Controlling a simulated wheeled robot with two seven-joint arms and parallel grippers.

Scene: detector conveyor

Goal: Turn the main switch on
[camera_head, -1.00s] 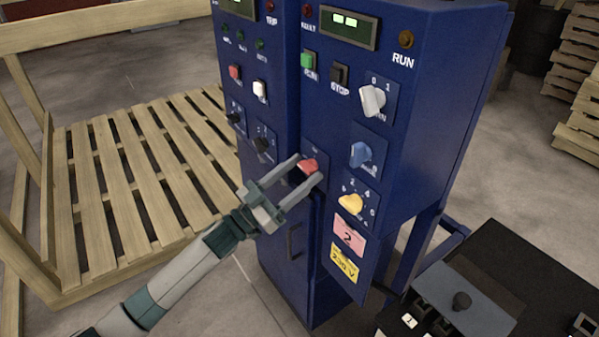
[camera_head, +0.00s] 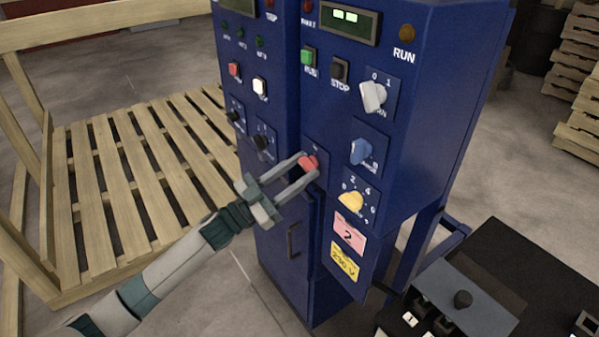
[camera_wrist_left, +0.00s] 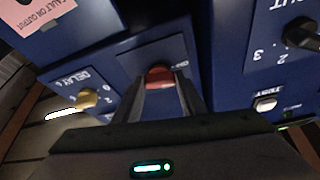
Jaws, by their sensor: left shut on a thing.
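The red rotary switch (camera_head: 309,162) sits on the front of the blue cabinet (camera_head: 440,110), between its left and right panel columns. My left gripper (camera_head: 306,168) has its two fingers on either side of the red knob and is shut on it. In the left wrist view the red knob (camera_wrist_left: 160,76) shows between the fingertips (camera_wrist_left: 161,88), in front of its dark plate. Part of the lettering by the knob is hidden. My right gripper is not in view.
A white knob (camera_head: 373,97), a blue knob (camera_head: 361,151) and a yellow knob (camera_head: 351,202) are right of the gripper. A black knob (camera_head: 262,142) is close on the left. A wooden pallet (camera_head: 130,170) lies left. A dark control box (camera_head: 470,290) stands at lower right.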

